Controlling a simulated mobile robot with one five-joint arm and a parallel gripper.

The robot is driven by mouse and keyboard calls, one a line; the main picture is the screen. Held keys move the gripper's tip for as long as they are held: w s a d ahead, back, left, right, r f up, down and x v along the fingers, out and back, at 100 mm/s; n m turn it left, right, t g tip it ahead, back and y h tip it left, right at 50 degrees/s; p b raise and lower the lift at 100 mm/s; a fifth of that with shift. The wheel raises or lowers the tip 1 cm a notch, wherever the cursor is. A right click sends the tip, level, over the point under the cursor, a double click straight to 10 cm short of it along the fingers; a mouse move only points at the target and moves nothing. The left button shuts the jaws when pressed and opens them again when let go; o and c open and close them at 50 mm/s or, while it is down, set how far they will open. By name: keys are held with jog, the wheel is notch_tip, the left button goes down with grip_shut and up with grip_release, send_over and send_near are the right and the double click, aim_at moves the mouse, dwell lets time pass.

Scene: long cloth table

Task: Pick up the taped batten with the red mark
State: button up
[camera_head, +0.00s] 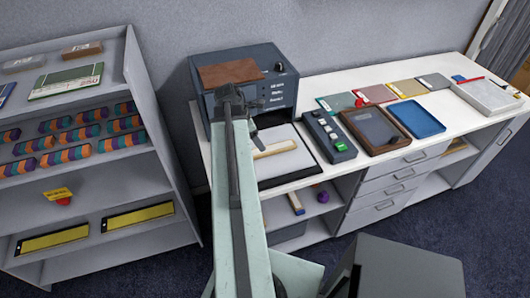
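I cannot make out a taped batten with a red mark for certain. A pale wooden batten (274,149) lies on the white bed of the dark machine, just right of my arm; no red mark shows on it, and my arm may hide its left end. A short wooden piece with a blue end (296,203) lies on the shelf below the counter. My gripper (231,97) is in front of the dark machine, above the batten and to its left. It is seen from behind, and its fingers are too unclear to show if it is open.
The dark machine (285,88) has a brown slab (230,73) on top. The white counter (330,83) holds a button box (328,136), a brown tray (347,131), a blue tray (417,118) and coloured tiles. A grey shelf unit (160,160) stands left; dark floor lies between.

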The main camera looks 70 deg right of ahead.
jog(key=shift+b+x, duration=1.05)
jog(key=shift+x, duration=0.2)
jog(key=b+x, duration=0.4)
jog(key=x, duration=0.1)
jog(key=shift+d+f+b, duration=0.15)
jog(key=shift+d+b, duration=0.2)
jog(key=shift+b, duration=0.05)
grip_shut()
